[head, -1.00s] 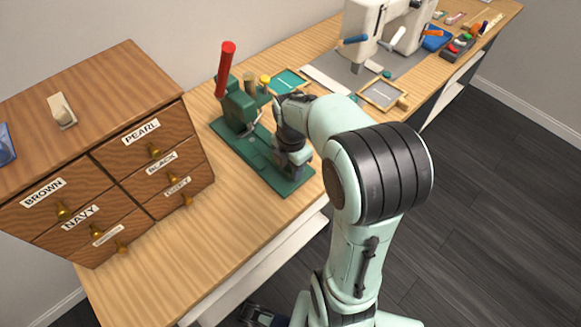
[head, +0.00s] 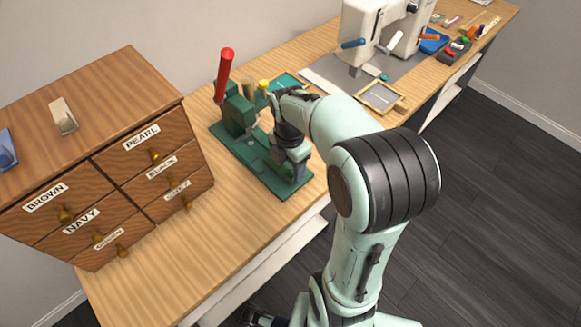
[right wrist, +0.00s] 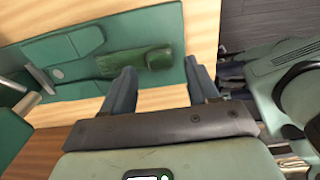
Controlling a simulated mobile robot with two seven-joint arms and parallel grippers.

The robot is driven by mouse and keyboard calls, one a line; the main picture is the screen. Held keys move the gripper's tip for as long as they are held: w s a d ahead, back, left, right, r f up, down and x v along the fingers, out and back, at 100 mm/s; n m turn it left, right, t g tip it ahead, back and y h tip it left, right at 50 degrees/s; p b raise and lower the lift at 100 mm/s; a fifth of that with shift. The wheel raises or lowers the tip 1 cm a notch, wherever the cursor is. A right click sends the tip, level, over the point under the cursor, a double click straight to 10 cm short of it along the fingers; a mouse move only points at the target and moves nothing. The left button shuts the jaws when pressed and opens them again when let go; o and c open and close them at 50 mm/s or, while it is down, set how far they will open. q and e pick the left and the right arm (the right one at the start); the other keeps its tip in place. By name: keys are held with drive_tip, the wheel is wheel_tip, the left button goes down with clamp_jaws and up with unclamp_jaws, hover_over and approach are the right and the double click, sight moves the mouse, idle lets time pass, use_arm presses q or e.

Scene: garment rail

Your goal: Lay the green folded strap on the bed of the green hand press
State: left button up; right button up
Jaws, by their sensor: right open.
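The green hand press (head: 240,110), with a red lever handle, stands on the bench; its flat green base (right wrist: 155,20) fills much of the right wrist view. The green folded strap (right wrist: 122,64) is a darker green piece lying flat on the press's base, beside a raised green block (right wrist: 65,47). Whether it rests fully on the bed I cannot tell. My right gripper (head: 298,166) is low over the front end of the press. In the right wrist view its two fingers (right wrist: 161,78) are apart, with the strap beyond their tips, mostly toward the left finger. My left gripper is not seen.
A wooden drawer cabinet (head: 150,155) with labelled drawers stands left of the press. A white sewing machine (head: 375,30), a small wooden frame (head: 380,97) and a teal mat (head: 290,82) are behind and right. Bare bench lies in front of the press.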

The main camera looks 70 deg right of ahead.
wheel_tip(320, 180, up, 9)
drive_tip(key=p, duration=0.2)
drive_tip(key=shift+r, duration=0.2)
idle(0.4)
